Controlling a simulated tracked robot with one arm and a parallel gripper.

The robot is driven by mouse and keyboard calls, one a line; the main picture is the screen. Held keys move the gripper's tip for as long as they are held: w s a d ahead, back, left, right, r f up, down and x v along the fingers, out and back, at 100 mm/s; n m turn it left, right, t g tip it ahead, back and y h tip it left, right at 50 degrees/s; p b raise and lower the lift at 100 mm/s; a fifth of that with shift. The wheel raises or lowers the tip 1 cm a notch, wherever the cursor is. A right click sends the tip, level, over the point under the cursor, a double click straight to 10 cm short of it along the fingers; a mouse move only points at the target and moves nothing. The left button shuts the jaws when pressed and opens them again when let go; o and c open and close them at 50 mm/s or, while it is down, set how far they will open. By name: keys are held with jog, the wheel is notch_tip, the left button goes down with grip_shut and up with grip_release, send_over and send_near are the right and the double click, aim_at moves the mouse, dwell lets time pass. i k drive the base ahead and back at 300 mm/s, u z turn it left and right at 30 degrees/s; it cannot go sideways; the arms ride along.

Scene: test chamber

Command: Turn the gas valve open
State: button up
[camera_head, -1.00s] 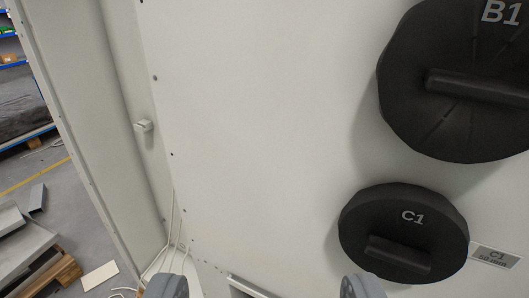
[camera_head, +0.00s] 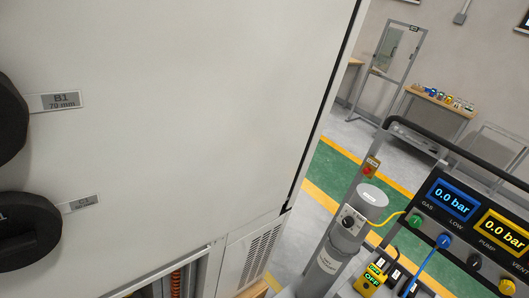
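A control panel (camera_head: 460,225) stands at the right. Its blue display (camera_head: 453,198) and yellow display (camera_head: 503,235) both read 0.0 bar. GAS, LOW, PUMP and VENT labels sit below them. A green knob (camera_head: 414,221) is at the left of the row, near the GAS label. A grey cylinder (camera_head: 330,262) with a dark round fitting (camera_head: 347,222) stands left of the panel. The gas valve's setting is unclear. My gripper is out of view.
A large white cabinet (camera_head: 200,100) fills the left, with black round covers (camera_head: 28,232) at its edge. A yellow box (camera_head: 370,278) marked OFF sits below the panel. Yellow and blue hoses run from the panel. Green floor (camera_head: 345,180) lies behind.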

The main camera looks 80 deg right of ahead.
aim_at(415, 220)
jog(key=z, duration=1.1)
jog(key=i, duration=0.1)
jog(key=z, duration=2.45)
jog(key=k, duration=0.65)
jog(key=z, duration=0.05)
jog(key=i, duration=0.5)
jog(key=u, duration=0.05)
